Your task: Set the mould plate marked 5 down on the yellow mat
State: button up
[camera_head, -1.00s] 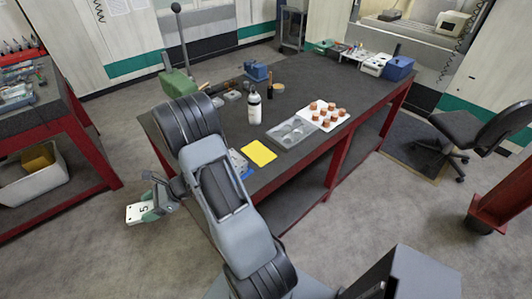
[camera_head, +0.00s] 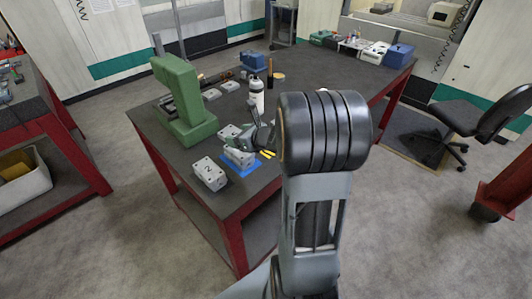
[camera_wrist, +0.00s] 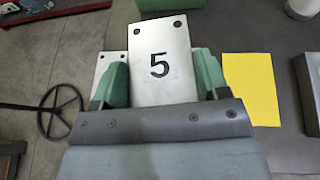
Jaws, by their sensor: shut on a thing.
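My gripper (camera_wrist: 158,88) is shut on the mould plate marked 5 (camera_wrist: 160,66), a pale plate with dark holes at its far corners. The green fingers hold its two sides in the wrist view. In the head view my gripper (camera_head: 254,138) is over the near left part of the table. The yellow mat (camera_wrist: 250,88) lies bare to the right of the plate in the wrist view, apart from it. In the head view only slivers of the mat (camera_head: 267,154) show, the rest hidden by my arm.
A plate marked 2 (camera_head: 209,173) stands near the table's front left edge. Another pale plate (camera_head: 240,157) shows over a blue mat (camera_head: 243,169). A green press (camera_head: 180,103) and a white bottle (camera_head: 256,98) stand farther back.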

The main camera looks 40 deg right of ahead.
jog(key=shift+s+d+r+m+t+h, duration=0.15)
jog(key=shift+d+m+h, duration=0.2)
jog(key=shift+d, duration=0.3)
jog(key=shift+w+d+m+t+h, duration=0.15)
jog(key=shift+d+m+h, duration=0.15)
jog(key=shift+d, duration=0.3)
jog(key=w+d+f+p, duration=0.1)
jog(key=d+f, duration=0.1)
jog(key=d, duration=0.1)
jog(key=w+d+f, duration=0.2)
jog(key=d+f, duration=0.1)
jog(key=d, duration=0.1)
jog(key=w+d+f+p, duration=0.1)
jog(key=d+f, duration=0.2)
jog(key=d, duration=0.1)
jog(key=shift+w+d+f+p, duration=0.15)
jog(key=shift+w+d+p, duration=0.1)
jog(key=shift+w+p, duration=0.05)
jog(key=shift+w+d+f, duration=0.15)
jog(key=shift+d+f, duration=0.25)
jog(key=shift+f, duration=0.15)
notch_tip(320, 180, down, 3)
jog(key=shift+r+p, duration=0.15)
jog(key=shift+p, duration=0.55)
jog(key=shift+f, duration=0.2)
jog(key=shift+f+b, duration=0.2)
jog(key=shift+b, duration=0.1)
jog(key=o, duration=1.3)
jog(key=shift+c, duration=0.2)
